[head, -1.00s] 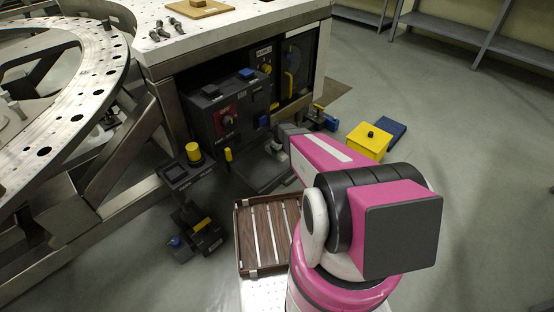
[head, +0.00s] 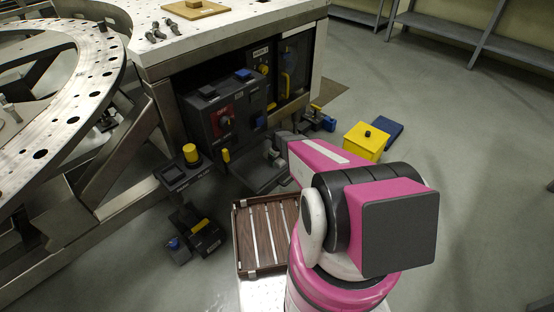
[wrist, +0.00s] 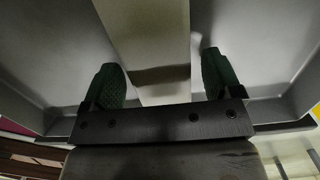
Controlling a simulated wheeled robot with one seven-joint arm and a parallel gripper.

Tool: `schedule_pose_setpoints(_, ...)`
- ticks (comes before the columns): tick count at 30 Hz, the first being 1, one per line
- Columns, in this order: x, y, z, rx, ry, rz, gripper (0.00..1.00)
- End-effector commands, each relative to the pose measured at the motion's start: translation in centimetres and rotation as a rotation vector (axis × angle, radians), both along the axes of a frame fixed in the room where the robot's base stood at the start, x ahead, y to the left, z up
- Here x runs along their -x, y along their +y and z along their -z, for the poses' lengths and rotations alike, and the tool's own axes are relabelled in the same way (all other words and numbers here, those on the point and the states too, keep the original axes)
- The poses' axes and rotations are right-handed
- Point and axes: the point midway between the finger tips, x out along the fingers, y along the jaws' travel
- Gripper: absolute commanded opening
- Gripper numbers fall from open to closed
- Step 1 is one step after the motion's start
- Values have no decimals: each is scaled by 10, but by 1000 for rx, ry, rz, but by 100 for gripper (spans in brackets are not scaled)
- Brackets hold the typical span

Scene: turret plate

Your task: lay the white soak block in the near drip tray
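A long off-white block (wrist: 148,38), which looks like the white soak block, runs between my fingers in the wrist view. My gripper (wrist: 164,80) has two green-padded fingers standing apart, one on each side of the block, with a gap visible at the right finger. Grey sloped surfaces (wrist: 48,50) lie on both sides of it, like the inside of a tray. In the head view a dark grey tray (head: 252,180) lies on the floor before the cabinet, possibly the drip tray. My gripper's end (head: 275,150) is over its right part. My arm hides the block there.
A yellow box (head: 364,143) and a blue panel (head: 386,134) lie to the right. Dark devices (head: 197,232) stand at left, near the cabinet (head: 222,108).

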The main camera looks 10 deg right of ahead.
Motion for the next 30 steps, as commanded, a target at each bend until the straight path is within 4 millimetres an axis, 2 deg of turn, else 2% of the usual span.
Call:
schedule_pose_setpoints(8, 1, 0, -6, 0, 0, 0, 84)
schedule_pose_setpoints(11, 2, -1, -19, 0, -1, 0, 84)
schedule_pose_setpoints(24, 9, -5, -101, 0, -1, 0, 84)
schedule_pose_setpoints(30, 9, -6, -119, 1, -1, 0, 84)
